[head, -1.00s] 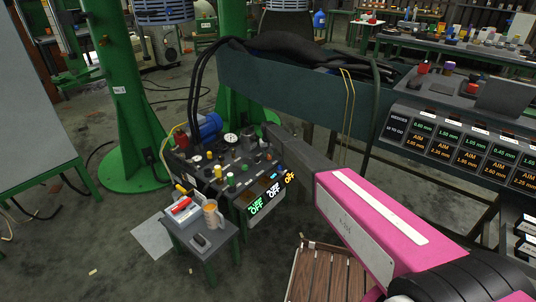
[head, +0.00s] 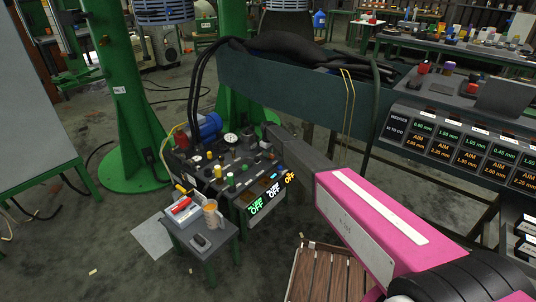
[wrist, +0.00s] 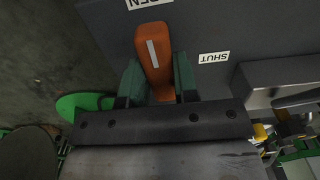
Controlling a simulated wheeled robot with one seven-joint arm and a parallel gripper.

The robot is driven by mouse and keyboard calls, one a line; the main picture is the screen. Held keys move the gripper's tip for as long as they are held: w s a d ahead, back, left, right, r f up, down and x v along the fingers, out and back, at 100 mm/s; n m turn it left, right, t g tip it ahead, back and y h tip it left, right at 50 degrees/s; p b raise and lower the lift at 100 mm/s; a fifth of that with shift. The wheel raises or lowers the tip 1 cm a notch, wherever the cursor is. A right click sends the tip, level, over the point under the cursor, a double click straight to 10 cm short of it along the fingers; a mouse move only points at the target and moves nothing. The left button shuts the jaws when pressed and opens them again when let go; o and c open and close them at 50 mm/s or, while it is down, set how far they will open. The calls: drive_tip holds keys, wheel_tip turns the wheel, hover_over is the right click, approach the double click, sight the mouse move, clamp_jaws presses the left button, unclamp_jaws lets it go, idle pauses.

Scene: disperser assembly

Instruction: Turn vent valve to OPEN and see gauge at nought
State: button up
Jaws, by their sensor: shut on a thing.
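In the wrist view, my gripper (wrist: 157,68) has its two green fingers on either side of the orange vent valve handle (wrist: 152,42) and is shut on it. The handle bears a white stripe, and its far end lies just below a partly cut-off label (wrist: 148,3) ending in "EN". The SHUT label (wrist: 213,57) lies to the right, clear of the handle. The valve's base is hidden by the gripper. In the head view, a small white-faced gauge (head: 230,138) stands on the dark bench unit (head: 215,165); its needle is too small to read.
A blue motor (head: 207,126) sits at the back of the unit, with black hoses rising behind it. A small side table (head: 213,232) holds a mug (head: 212,214) and a red-topped item (head: 181,206). A green column (head: 125,100) stands to the left. A wooden crate (head: 325,275) lies below my arm.

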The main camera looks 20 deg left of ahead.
idle(0.4)
drive_tip(key=o, duration=0.9)
drive_tip(key=shift+r, duration=0.1)
wheel_tip(320, 180, up, 11)
drive_tip(key=shift+f, duration=0.15)
